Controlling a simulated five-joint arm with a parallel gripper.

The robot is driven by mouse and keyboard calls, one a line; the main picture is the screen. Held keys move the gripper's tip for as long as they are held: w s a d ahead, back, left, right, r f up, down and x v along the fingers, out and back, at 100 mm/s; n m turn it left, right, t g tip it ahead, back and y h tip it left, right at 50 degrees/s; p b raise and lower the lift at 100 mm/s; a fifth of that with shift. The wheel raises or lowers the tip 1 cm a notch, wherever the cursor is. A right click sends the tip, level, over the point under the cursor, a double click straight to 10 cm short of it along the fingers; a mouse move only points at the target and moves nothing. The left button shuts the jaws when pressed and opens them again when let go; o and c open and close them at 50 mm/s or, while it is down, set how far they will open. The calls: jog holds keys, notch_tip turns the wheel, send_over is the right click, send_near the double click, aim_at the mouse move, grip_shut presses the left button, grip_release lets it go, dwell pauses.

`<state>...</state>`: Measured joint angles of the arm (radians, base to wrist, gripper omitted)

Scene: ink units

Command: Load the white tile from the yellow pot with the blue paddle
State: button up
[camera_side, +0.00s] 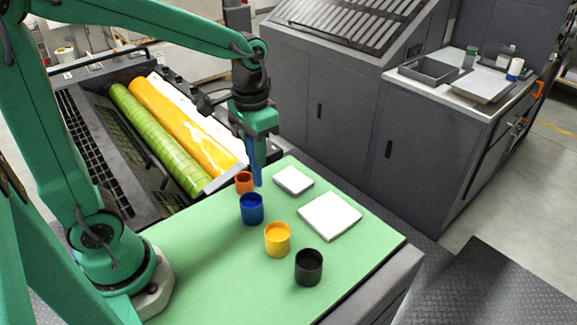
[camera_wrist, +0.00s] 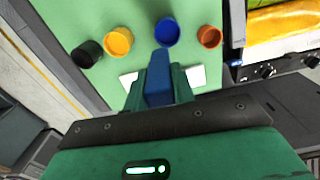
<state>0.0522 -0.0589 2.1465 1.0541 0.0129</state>
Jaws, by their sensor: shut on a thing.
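My gripper (camera_side: 257,150) is shut on the blue paddle (camera_side: 256,172), which points down above the far part of the green table. In the wrist view the blue paddle (camera_wrist: 158,80) sits between the fingers of my gripper (camera_wrist: 160,88). The yellow pot (camera_side: 277,239) stands upright nearer the front, between the blue and black pots; it also shows in the wrist view (camera_wrist: 118,42). The white tile (camera_side: 329,216) lies flat to the right of the pots. In the wrist view it is partly hidden behind my gripper.
An orange-red pot (camera_side: 244,183), a blue pot (camera_side: 252,209) and a black pot (camera_side: 309,267) stand in line with the yellow one. A smaller white block (camera_side: 293,181) lies behind the tile. Rollers (camera_side: 160,135) lie left of the table. The green table (camera_side: 205,265) is clear at front left.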

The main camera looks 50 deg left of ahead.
dwell(0.3)
jog(key=s+d, duration=0.2)
jog(key=d, duration=0.7)
jog(key=shift+d+r, duration=0.15)
jog(key=shift+r, duration=0.15)
jog(key=shift+f, duration=0.15)
notch_tip(320, 180, down, 9)
dwell(0.9)
jog(key=shift+r, duration=0.25)
dwell(0.4)
notch_tip(320, 180, up, 7)
jog(key=shift+r, duration=0.2)
dwell(0.7)
dwell(0.6)
